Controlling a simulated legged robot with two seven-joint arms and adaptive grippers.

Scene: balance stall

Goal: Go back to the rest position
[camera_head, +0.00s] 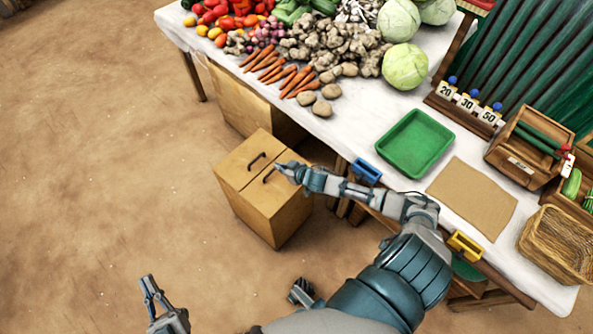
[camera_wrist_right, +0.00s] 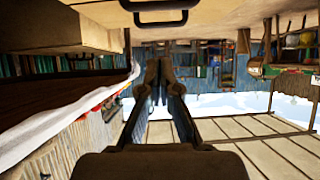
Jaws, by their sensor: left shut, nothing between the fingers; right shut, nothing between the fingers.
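My left gripper (camera_head: 150,282) is at the lower left, over the bare ground, shut and empty, apart from the stall. My right arm reaches up from the bottom right along the front of the stall. My right gripper (camera_head: 279,169) is shut and empty at the wooden box with dark handles (camera_head: 250,190), close to its right handle. I cannot tell whether they touch. In the right wrist view its fingers (camera_wrist_right: 159,75) are close together, with a dark handle (camera_wrist_right: 158,10) above them.
The white-covered table (camera_head: 390,100) carries vegetables, a green tray (camera_head: 415,143), a brown mat (camera_head: 472,197), a wicker basket (camera_head: 555,245) and a wooden crate (camera_head: 527,150). Blue (camera_head: 367,171) and yellow (camera_head: 465,246) holders sit at its front edge. Bare ground (camera_head: 100,170) lies open at left.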

